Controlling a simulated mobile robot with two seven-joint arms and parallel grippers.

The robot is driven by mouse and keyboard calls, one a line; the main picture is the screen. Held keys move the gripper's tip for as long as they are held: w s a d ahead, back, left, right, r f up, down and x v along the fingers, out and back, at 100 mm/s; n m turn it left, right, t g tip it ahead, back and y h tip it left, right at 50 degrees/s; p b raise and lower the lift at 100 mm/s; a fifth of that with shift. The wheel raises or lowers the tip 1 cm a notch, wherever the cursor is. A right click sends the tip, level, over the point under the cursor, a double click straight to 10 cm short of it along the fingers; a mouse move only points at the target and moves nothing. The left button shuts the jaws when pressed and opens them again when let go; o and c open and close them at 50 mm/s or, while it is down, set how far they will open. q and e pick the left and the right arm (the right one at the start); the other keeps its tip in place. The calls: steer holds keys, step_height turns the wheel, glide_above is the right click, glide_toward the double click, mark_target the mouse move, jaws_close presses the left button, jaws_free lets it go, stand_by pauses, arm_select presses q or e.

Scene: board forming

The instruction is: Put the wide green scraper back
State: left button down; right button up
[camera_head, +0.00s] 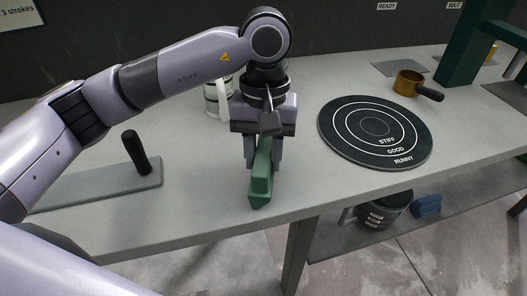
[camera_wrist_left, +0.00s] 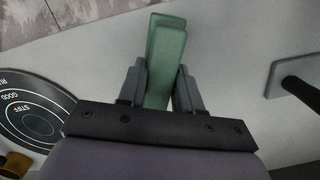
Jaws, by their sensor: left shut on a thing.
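The green scraper (camera_head: 261,178) is held between the fingers of my left gripper (camera_head: 263,160), near the front edge of the table. It points down toward the tabletop; whether it touches the surface I cannot tell. In the left wrist view, the green scraper (camera_wrist_left: 166,62) sits between the two grey fingers of my left gripper (camera_wrist_left: 160,85), which is shut on it. My right gripper is not in view.
A round black board (camera_head: 330,135) with white rings lies to the right. A grey plate (camera_head: 75,190) with an upright black handle (camera_head: 137,153) lies to the left.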

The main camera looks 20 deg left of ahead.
arm_select(q)
steer(key=shift+f+b, duration=0.4)
steer(key=shift+b, duration=0.05)
steer(key=shift+c, duration=1.8)
jaws_free()
steer(key=r, duration=0.5)
steer(key=w+r, duration=0.1)
steer(key=r, duration=0.1)
steer(key=shift+a+r, duration=0.1)
steer(key=shift+r, duration=0.05)
steer(key=shift+s, duration=0.1)
